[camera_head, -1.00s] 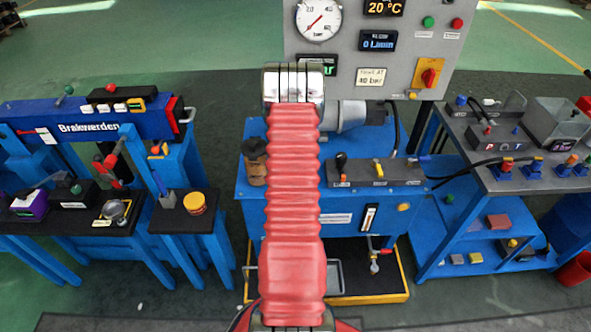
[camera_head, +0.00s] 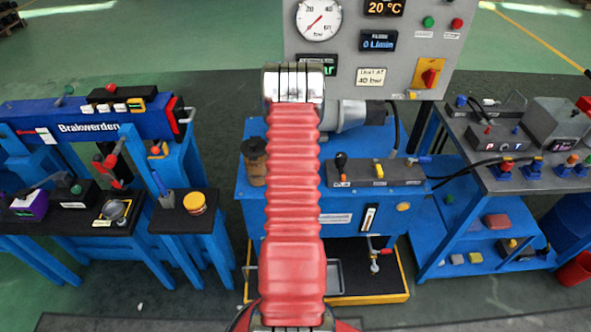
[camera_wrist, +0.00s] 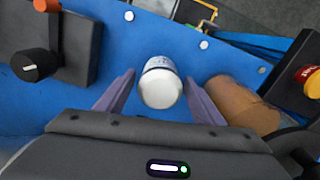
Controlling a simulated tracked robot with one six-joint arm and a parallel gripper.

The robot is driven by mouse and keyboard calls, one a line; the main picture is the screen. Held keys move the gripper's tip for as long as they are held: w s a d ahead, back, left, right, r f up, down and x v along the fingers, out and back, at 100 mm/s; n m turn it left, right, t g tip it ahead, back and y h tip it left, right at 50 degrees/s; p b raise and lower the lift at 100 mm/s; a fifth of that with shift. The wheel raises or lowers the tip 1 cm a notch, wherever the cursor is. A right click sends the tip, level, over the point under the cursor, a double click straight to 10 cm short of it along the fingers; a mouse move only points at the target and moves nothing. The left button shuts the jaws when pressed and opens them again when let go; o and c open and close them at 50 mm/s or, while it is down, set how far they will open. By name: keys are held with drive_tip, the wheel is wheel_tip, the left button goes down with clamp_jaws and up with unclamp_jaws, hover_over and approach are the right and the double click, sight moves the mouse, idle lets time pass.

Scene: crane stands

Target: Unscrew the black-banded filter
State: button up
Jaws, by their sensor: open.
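My gripper (camera_wrist: 160,80) is open in the wrist view, with one purple-grey finger on each side of a white cylindrical filter (camera_wrist: 161,91). Gaps show between the filter and both fingers in the picture. A thin dark band and small printing show near the filter's far end. Its pale round end faces the camera. I cannot tell how far the fingertips are from it in depth. In the head view, my own red arm covers the filter and gripper.
The blue bench (camera_head: 229,210) carries a brown cylinder (camera_head: 255,168), which is close beside my right-hand finger in the wrist view (camera_wrist: 240,103). A black-knobbed valve block (camera_head: 376,172) is on the filter's other side. A grey gauge panel (camera_head: 345,62) rises behind.

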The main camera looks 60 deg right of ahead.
drive_tip(key=shift+m, duration=1.1)
drive_tip(key=c, duration=1)
drive_tip(key=shift+c, duration=1)
drive_tip(key=shift+r, duration=0.1)
drive_tip(key=n, duration=0.3)
drive_tip(key=shift+n, duration=1.1)
